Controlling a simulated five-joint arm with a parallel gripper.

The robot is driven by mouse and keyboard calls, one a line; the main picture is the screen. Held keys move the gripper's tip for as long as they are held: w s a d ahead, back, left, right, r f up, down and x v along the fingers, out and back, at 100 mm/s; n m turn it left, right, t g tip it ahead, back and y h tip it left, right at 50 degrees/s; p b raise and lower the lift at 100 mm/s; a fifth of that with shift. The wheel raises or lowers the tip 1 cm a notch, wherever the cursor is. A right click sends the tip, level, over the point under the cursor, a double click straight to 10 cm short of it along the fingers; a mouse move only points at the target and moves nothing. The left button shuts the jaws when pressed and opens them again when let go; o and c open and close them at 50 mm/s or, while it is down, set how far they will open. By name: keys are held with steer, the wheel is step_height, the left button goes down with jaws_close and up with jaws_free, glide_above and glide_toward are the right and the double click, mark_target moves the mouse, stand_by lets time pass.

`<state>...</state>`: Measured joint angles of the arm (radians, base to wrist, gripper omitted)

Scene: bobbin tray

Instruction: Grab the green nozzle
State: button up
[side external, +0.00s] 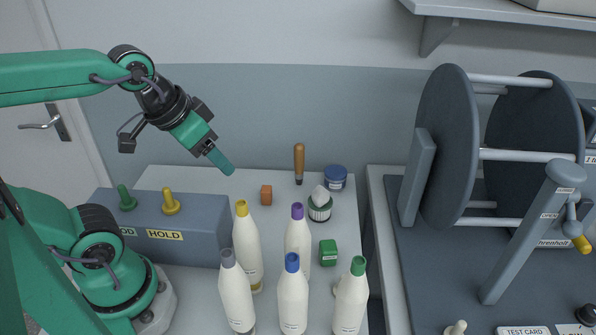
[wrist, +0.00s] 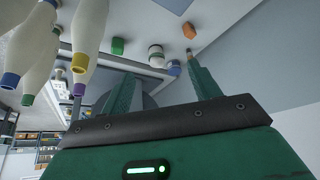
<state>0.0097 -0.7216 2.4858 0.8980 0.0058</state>
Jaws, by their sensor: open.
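The green nozzle (side external: 358,266) tops a white bottle (side external: 349,303) at the front right of the group on the pale worktop.
Other bottles have grey (side external: 227,258), blue (side external: 292,262), yellow (side external: 241,208) and purple (side external: 297,211) nozzles. A green block (side external: 328,252) stands behind the green-nozzle bottle. A jar (side external: 320,205), blue tub (side external: 335,177), orange block (side external: 266,195) and wooden handle (side external: 299,162) are farther back.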

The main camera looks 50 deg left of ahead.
steer(key=w+d+f+m+g, duration=0.2)
steer(key=w+d, duration=0.1)
steer(key=w, duration=0.3)
steer(key=m+g, duration=0.3)
steer(key=m, duration=0.2)
glide_above(331, 245)
steer(key=f, duration=1.4)
steer(key=shift+s+a, duration=0.15)
steer(key=shift+a, duration=0.05)
steer(key=shift+d+f, duration=0.2)
steer(key=shift+f, duration=1.45)
steer(key=shift+f, duration=0.1)
steer(key=shift+f, duration=2.55)
